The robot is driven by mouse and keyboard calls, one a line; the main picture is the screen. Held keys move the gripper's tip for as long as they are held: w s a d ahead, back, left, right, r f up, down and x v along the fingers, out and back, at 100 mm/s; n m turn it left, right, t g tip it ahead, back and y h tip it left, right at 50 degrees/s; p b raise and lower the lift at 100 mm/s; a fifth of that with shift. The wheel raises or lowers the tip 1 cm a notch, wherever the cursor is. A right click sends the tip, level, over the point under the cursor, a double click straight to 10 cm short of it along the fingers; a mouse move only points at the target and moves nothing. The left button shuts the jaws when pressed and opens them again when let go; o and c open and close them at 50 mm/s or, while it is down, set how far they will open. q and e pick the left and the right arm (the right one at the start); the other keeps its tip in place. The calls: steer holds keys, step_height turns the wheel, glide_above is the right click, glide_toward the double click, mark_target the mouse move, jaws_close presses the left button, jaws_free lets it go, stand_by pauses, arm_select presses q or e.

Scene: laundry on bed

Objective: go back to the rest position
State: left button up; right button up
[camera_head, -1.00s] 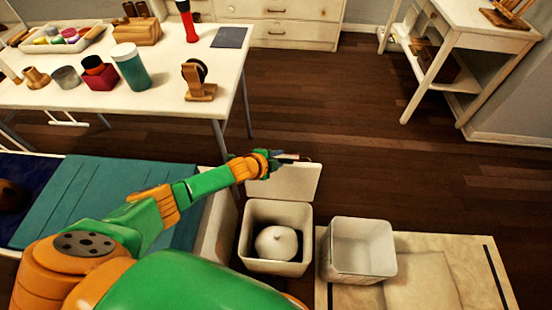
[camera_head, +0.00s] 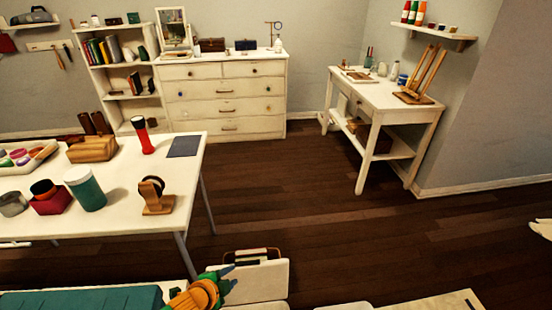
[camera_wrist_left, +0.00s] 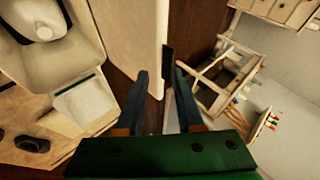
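My left gripper (camera_head: 228,276) shows at the bottom of the head view, in front of the raised white lid (camera_head: 265,280) of a bin. In the left wrist view its two dark fingers (camera_wrist_left: 162,82) stand apart with nothing held between them. The wrist view also shows the open white bin (camera_wrist_left: 85,62) with a rounded white object (camera_wrist_left: 42,20) inside, and the lid (camera_wrist_left: 135,30) close beyond the fingers. Whether the fingers touch the lid is unclear. My right gripper is in neither view.
A white table (camera_head: 115,215) with cups, a torch and a tape holder stands at the left. A drawer chest (camera_head: 225,105) and a side desk (camera_head: 378,95) are at the back. Dark floor (camera_head: 310,220) between them is clear. A pale object (camera_head: 541,229) enters at the right edge.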

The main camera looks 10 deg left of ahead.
arm_select(q)
steer(key=s+a+f+n+g+y+p, duration=0.2)
steer(key=s+f+n+g, duration=0.2)
steer(key=s+f+n, duration=0.75)
steer(key=s+d+f+g, duration=0.1)
steer(key=s+f+g, duration=0.1)
steer(key=s, duration=1)
steer(key=s+d+f+n+g, duration=0.1)
steer(key=s+f+g, duration=0.1)
steer(key=s, duration=1)
steer(key=shift+s+d+f+p, duration=0.15)
steer(key=shift+f+p, duration=0.3)
steer(key=shift+f, duration=0.35)
